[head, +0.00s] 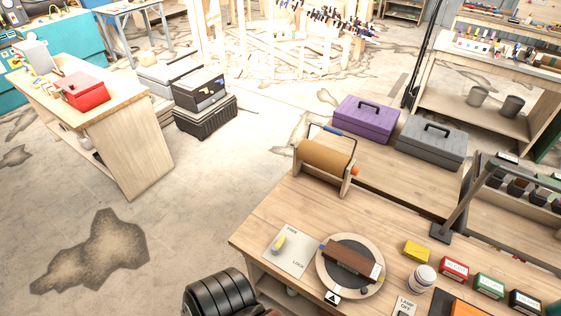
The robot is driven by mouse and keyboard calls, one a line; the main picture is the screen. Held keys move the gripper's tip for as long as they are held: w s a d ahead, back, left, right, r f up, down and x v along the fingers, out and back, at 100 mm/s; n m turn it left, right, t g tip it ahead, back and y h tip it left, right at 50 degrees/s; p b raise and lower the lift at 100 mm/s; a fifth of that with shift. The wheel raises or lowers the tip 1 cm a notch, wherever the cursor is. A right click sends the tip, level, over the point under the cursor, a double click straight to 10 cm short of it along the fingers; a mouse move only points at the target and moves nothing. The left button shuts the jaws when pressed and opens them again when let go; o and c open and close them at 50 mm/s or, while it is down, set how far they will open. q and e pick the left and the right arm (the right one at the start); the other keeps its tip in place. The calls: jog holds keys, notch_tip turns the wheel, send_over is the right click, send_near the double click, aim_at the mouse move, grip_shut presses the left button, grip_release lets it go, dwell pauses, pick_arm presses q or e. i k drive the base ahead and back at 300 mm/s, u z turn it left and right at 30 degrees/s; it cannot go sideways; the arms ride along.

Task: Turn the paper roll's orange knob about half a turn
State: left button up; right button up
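The paper roll (324,160) is brown and lies level in a wooden holder (346,184) at the back left of the workbench. The orange knob (355,171) is small and sits at the right end of the roll, outside the holder's right side panel. Its turn angle cannot be read at this size. Neither of my grippers shows in the head view, and nothing touches the knob or the roll.
A purple toolbox (366,117) and a grey toolbox (430,141) stand behind the roll. A round turntable (322,281) carries a brown block. A lamp arm (462,211) rises right. Bare benchtop lies before the roll.

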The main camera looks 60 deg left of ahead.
aim_at(333, 161)
jog(key=u, duration=1.4)
jog(key=i, duration=0.1)
